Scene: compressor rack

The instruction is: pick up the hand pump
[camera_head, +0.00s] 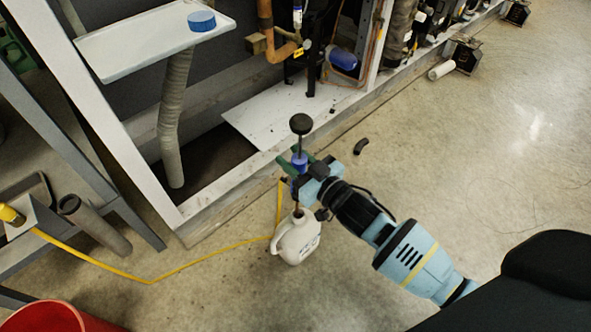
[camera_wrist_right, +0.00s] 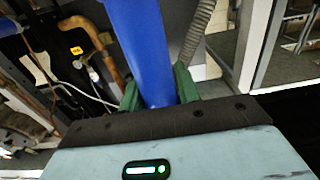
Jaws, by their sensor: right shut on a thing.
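The hand pump (camera_head: 296,240) is a white, jug-like container with a blue collar, a thin shaft and a black knob handle on top. It stands upright on the floor, or very close above it; I cannot tell which. A yellow hose runs by it. My right gripper (camera_head: 299,163) is shut on the pump's blue upper part, below the black knob. In the right wrist view the blue part (camera_wrist_right: 145,50) rises between the green fingers of my gripper (camera_wrist_right: 158,92). My left gripper is not in view.
A metal rack frame (camera_head: 215,212) with a white base plate (camera_head: 270,115) stands just behind the pump. A red bucket (camera_head: 50,318) is at lower left. The floor to the right is mostly clear.

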